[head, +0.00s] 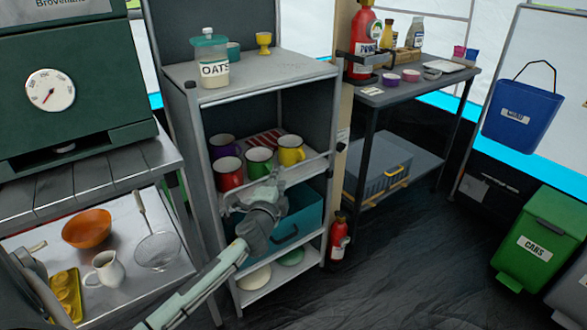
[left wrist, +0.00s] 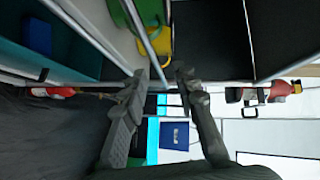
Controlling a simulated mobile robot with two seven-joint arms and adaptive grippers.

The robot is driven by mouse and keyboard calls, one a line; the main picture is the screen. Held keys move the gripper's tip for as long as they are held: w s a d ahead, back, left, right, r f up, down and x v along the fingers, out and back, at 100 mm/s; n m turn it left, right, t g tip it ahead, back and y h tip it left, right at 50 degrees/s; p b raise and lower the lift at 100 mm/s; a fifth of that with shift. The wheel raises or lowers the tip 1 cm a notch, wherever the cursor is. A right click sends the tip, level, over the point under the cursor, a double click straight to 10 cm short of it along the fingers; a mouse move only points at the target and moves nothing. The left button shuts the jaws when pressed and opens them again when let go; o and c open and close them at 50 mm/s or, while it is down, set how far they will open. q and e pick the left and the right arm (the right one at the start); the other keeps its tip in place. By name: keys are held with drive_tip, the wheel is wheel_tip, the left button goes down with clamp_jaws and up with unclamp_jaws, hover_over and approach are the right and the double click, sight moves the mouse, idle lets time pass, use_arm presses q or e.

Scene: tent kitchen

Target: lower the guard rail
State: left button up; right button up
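The guard rail appears to be the thin pale bar (head: 314,161) along the front of the mug shelf in the middle of the grey shelf unit. In the left wrist view a pale bar (left wrist: 148,42) runs down toward the space between my fingertips. My left gripper (head: 275,181) is in front of the shelf edge, below the mugs. Its two fingers (left wrist: 163,76) are apart, with nothing clearly clamped between them. The gripper hides part of the rail, and I cannot tell whether it touches it. My right gripper is not in view.
Red (head: 229,174), green (head: 260,161) and yellow (head: 291,150) mugs stand behind the rail, with a purple one. A teal crate (head: 308,213) is below. An oats jar (head: 213,66) stands on top. A fire extinguisher (head: 338,240) stands right of the unit. The dark floor (head: 410,260) is clear.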

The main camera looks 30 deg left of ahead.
use_arm(q)
drive_tip(key=x, duration=0.6)
drive_tip(key=shift+w+a, duration=0.1)
drive_tip(key=shift+w, duration=0.1)
clamp_jaws()
